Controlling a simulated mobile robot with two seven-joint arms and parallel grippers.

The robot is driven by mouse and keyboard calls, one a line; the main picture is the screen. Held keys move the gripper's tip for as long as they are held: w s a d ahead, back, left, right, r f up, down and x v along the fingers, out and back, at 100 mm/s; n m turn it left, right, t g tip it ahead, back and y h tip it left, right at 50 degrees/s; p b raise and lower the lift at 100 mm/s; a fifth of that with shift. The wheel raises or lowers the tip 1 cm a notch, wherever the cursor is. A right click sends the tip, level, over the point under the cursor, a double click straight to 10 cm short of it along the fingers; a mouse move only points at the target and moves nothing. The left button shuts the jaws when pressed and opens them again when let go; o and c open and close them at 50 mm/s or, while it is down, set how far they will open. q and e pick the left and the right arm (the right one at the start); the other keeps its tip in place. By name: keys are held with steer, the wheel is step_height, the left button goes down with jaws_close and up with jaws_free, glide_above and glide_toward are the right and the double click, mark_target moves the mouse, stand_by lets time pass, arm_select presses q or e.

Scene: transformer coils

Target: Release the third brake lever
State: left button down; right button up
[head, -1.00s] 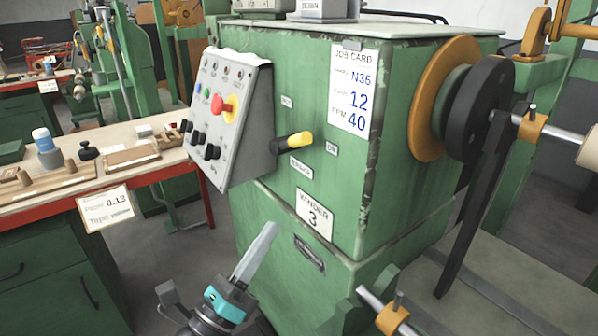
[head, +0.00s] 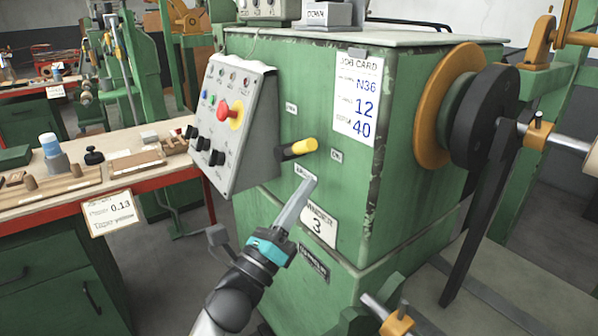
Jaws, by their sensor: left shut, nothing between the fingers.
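The brake lever (head: 298,149) is a short black handle with a yellow tip on the front of the green winder 3 cabinet (head: 400,200). It points to the right, towards a small label (head: 336,156); another label (head: 291,108) is above left of it. My left gripper (head: 312,184) is shut and empty, its fingers pointing up and right just below the lever, apart from it in the picture. The fingers partly cover the "Winder 3" plate (head: 319,227). My right gripper is not in view.
A sloped control panel (head: 232,155) with a red button (head: 231,111) stands left of the lever. A workbench (head: 110,188) with wooden parts is at the left. A faceplate (head: 440,105) and shaft are at the right.

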mark_target(303, 148)
arm_select(q)
steer(key=r, duration=0.1)
steer(key=w+r, duration=0.2)
steer(key=shift+a+r, duration=0.15)
steer(key=shift+a, duration=0.15)
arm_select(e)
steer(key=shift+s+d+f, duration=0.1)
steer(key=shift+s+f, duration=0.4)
arm_select(q)
steer(key=shift+r+p, duration=0.1)
steer(key=shift+p, duration=0.25)
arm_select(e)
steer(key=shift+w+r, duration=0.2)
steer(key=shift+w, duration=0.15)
